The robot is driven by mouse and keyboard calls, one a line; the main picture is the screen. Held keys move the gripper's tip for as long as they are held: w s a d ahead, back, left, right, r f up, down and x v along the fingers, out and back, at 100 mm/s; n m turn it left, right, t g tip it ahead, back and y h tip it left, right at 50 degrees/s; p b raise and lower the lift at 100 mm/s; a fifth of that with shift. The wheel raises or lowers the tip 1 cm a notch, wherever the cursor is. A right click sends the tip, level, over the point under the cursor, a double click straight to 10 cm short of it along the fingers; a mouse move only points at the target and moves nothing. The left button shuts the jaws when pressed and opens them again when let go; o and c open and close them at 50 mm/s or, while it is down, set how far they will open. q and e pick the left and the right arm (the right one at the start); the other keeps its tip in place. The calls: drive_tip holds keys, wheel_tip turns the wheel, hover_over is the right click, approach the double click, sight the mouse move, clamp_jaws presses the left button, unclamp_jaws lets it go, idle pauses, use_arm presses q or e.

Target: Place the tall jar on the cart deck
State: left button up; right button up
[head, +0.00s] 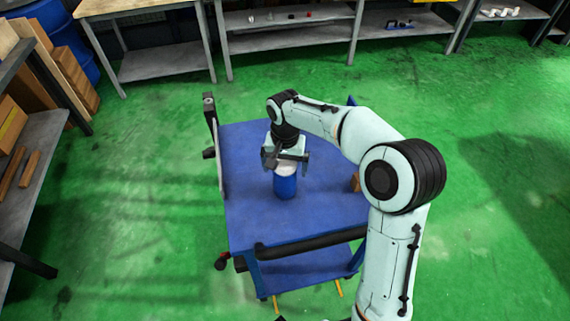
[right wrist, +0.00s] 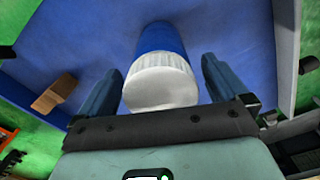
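The tall jar (head: 285,187) is blue with a white ribbed lid and stands upright over the middle of the blue cart deck (head: 247,222). It appears to rest on the deck. My right gripper (head: 287,160) is above it, at lid height. In the right wrist view the jar (right wrist: 160,38) and its lid lie between the two fingers of the gripper (right wrist: 161,72). The fingers are apart, with narrow gaps showing beside the jar body. The jar's base is not clear in the wrist view. My left gripper is not in view.
A small brown block (head: 355,182) lies on the deck's right side, partly behind my right arm; it also shows in the wrist view (right wrist: 54,94). The cart has a black handle (head: 310,243) at the near edge. Shelves (head: 18,185) stand left. Green floor around is clear.

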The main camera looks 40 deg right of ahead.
drive_tip(key=shift+r, duration=0.25)
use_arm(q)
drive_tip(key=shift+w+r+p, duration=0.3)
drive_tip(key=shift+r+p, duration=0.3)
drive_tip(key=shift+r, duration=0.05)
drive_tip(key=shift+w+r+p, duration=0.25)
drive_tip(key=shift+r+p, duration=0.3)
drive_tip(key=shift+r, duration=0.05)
use_arm(e)
wheel_tip(320, 180, up, 12)
drive_tip(key=shift+f, duration=0.1)
